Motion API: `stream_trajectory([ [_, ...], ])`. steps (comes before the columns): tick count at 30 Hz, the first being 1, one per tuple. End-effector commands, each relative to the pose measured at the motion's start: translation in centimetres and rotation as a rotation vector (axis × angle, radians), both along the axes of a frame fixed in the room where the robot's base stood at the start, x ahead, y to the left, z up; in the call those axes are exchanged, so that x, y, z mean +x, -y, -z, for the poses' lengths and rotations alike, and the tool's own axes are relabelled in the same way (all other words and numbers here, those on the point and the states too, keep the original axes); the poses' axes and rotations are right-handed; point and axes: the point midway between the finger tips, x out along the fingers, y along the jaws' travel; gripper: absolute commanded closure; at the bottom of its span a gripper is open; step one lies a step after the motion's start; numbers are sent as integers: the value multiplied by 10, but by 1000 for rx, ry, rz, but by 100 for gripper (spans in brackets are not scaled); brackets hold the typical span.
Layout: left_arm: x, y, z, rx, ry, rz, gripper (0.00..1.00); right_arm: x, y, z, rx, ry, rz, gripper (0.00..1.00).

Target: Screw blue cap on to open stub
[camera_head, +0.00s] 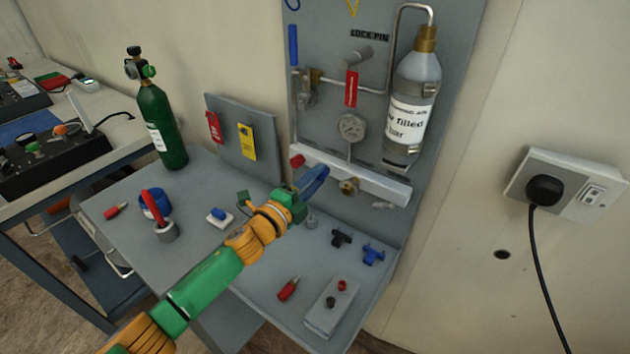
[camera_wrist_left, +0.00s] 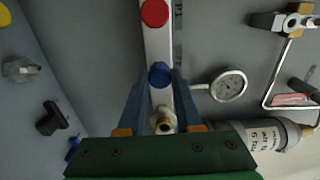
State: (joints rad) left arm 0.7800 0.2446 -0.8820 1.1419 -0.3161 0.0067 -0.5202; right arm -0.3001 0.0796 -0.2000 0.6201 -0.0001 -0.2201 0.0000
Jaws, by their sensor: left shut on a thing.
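My left gripper (camera_head: 316,181) reaches in front of the white manifold bar (camera_head: 382,184) on the upright panel. In the left wrist view its two blue fingers (camera_wrist_left: 160,78) are shut on a round blue cap (camera_wrist_left: 160,74) at their tips. The cap lines up with the white bar behind it; whether it touches or sits on a stub there, I cannot tell. An open brass stub (camera_head: 349,187) is on the bar just right of the gripper; it also shows between the fingers in the wrist view (camera_wrist_left: 163,122). In the head view, the fingers hide the held cap.
A red cap (camera_head: 297,160) sits at the bar's left end. A gauge (camera_head: 352,127) and grey cylinder (camera_head: 416,85) are close above. Loose fittings (camera_head: 341,237), a grey box (camera_head: 331,307) and a green cylinder (camera_head: 158,115) stand on the bench. The front middle bench is partly clear.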

Motion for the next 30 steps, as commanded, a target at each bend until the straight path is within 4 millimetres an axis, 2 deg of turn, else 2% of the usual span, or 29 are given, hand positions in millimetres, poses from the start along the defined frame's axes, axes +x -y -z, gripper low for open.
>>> stream_trajectory([
  [4,0,0,1,13,8,0,100,0,0,0,0,0,0,50],
  [8,0,0,1,228,166,0,100,0,0,7,0,0,0,50],
  [14,0,0,0,242,175,0,100,0,0,6,0,0,0,50],
  [19,0,0,1,485,351,0,100,0,0,12,0,0,0,50],
  [24,0,0,0,486,352,0,100,0,0,11,0,0,0,50],
  [28,0,0,2,699,507,0,100,0,0,15,0,0,0,50],
  [30,0,0,1,731,529,0,100,0,0,14,0,0,0,50],
])
